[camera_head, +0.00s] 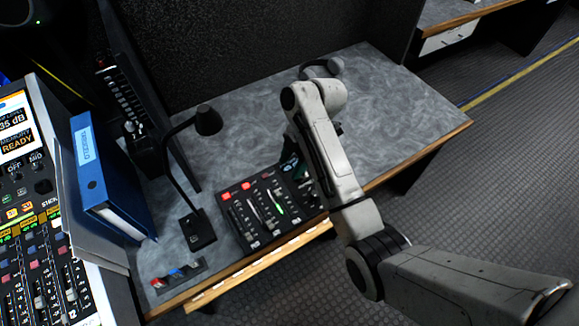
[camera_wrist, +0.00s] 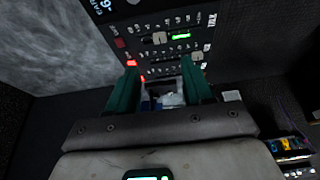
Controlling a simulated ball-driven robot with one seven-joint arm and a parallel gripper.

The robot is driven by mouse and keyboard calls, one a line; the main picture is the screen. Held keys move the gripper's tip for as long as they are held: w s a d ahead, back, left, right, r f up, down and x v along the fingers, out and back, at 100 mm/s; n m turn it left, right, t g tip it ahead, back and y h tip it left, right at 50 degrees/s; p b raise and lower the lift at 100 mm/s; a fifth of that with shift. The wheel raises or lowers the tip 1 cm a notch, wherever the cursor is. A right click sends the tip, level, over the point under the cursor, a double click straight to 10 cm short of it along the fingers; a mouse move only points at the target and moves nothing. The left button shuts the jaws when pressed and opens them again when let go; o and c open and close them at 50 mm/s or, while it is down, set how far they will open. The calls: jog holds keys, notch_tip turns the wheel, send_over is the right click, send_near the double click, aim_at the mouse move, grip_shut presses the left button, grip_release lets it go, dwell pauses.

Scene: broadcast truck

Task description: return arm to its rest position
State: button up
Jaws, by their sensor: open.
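My arm (camera_head: 330,150) reaches over the grey desk from the lower right, with its elbow bent high. My gripper (camera_wrist: 160,64) shows in the wrist view as two teal fingers, spread apart with no object gripped between them. In the head view it is mostly hidden behind my arm, close to the right side of the black control panel (camera_head: 252,212). The panel's sliders and lit green and red keys also show in the wrist view (camera_wrist: 165,40), just beyond the fingertips. Whether the fingers touch the panel cannot be told.
The desk (camera_head: 395,110) is clear at right. A gooseneck microphone (camera_head: 200,230), blue binder (camera_head: 105,180) and mixing console (camera_head: 40,255) stand at left. Headphones (camera_head: 335,66) lie at the back. A wood-edged ledge (camera_head: 270,262) juts from the desk's front. Open floor (camera_head: 470,190) lies right.

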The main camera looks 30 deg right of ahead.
dwell(0.4)
jog(key=s+d+f+m+h, duration=0.1)
jog(key=s+m+h, duration=0.1)
jog(key=s+m, duration=0.7)
jog(key=s+d+f+m+t+h, duration=0.1)
jog(key=s+m, duration=0.8)
jog(key=s, duration=1.1)
jog(key=shift+s+d+m+h, duration=0.25)
jog(key=shift+d+h, duration=0.2)
jog(key=shift+h, duration=0.35)
